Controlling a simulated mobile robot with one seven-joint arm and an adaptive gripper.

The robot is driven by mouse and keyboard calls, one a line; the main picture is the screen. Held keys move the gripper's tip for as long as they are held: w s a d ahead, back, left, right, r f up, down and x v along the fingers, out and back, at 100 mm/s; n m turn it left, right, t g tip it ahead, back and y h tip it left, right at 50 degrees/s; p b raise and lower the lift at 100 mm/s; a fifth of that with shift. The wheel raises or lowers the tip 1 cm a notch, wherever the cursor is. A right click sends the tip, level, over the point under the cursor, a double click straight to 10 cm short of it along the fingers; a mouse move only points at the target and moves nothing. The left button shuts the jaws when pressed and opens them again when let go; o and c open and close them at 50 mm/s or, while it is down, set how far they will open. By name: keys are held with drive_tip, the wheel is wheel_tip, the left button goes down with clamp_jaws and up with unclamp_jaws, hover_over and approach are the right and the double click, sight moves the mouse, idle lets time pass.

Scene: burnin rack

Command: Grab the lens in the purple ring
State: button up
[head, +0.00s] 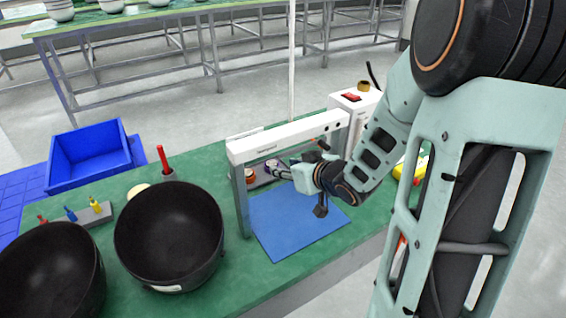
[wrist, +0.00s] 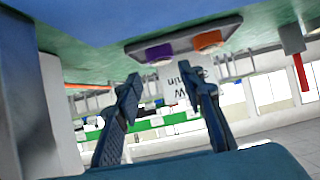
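The purple ring (wrist: 160,48) sits on a grey tray (wrist: 135,47), with a pale lens (wrist: 160,62) showing at its face. In the head view the purple ring (head: 271,164) is small, beyond the blue mat and behind the white frame. My gripper (wrist: 165,82) is open, with its two fingers apart and nothing between them. The purple ring lies just beyond the fingertips, between their lines, and does not touch them. In the head view my gripper (head: 279,172) reaches under the frame close to the ring. An orange ring (wrist: 208,40) with a pale face sits beside the purple one.
A white frame (head: 270,142) arches over the blue mat (head: 290,222), close around my arm. A box with a red switch (head: 352,98) stands at its right. Two black bowls (head: 168,240) and a blue bin (head: 90,158) are at left. A red post (head: 163,160) stands behind.

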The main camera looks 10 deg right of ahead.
drive_tip(key=shift+w, duration=0.2)
drive_tip(key=shift+w+f, duration=0.15)
drive_tip(key=shift+w, duration=0.1)
drive_tip(key=b+x, duration=0.2)
drive_tip(key=x, duration=0.4)
drive_tip(key=shift+w+a+f+b, duration=0.2)
drive_tip(key=shift+a+f+b, duration=0.1)
drive_tip(key=shift+b, duration=0.05)
drive_tip(key=shift+c, duration=0.4)
drive_tip(key=c, duration=0.4)
